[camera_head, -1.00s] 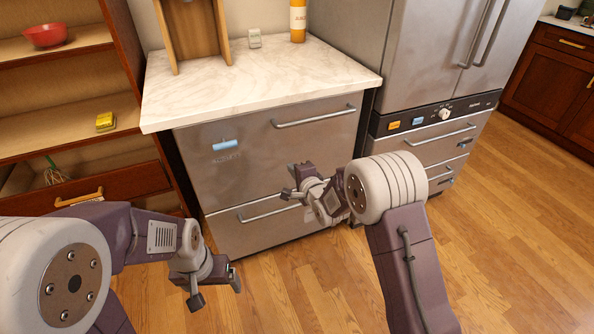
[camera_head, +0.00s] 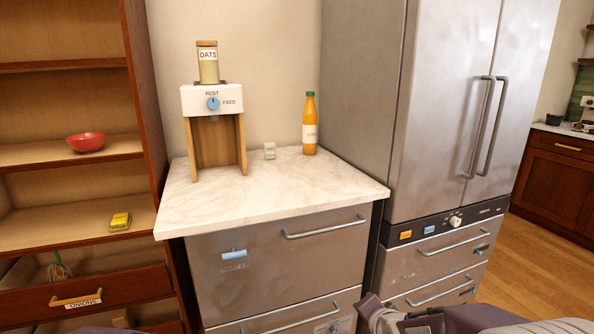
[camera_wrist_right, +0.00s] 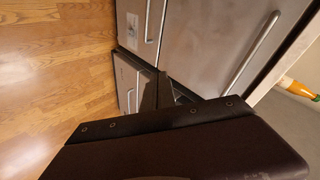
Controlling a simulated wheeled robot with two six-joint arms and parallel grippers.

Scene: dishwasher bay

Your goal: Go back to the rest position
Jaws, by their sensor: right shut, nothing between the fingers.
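My right gripper (camera_wrist_right: 160,92) shows in the right wrist view, seen at a slant behind its dark housing. It is shut and holds nothing. Steel drawer fronts and the wooden floor lie beyond it. In the head view only a part of my right arm (camera_head: 440,319) shows along the bottom edge, right of the middle, and its gripper cannot be made out there. My left gripper is not in view. Only purple edges of my own body show at the bottom left.
The dishwasher front (camera_head: 285,262) with its bar handle is closed under a marble counter (camera_head: 290,190). On it stand an oats dispenser (camera_head: 212,101) and an orange bottle (camera_head: 310,128). Open shelves (camera_head: 75,154) stand left, a steel fridge (camera_head: 450,110) right. Wooden floor (camera_head: 535,260) is clear at right.

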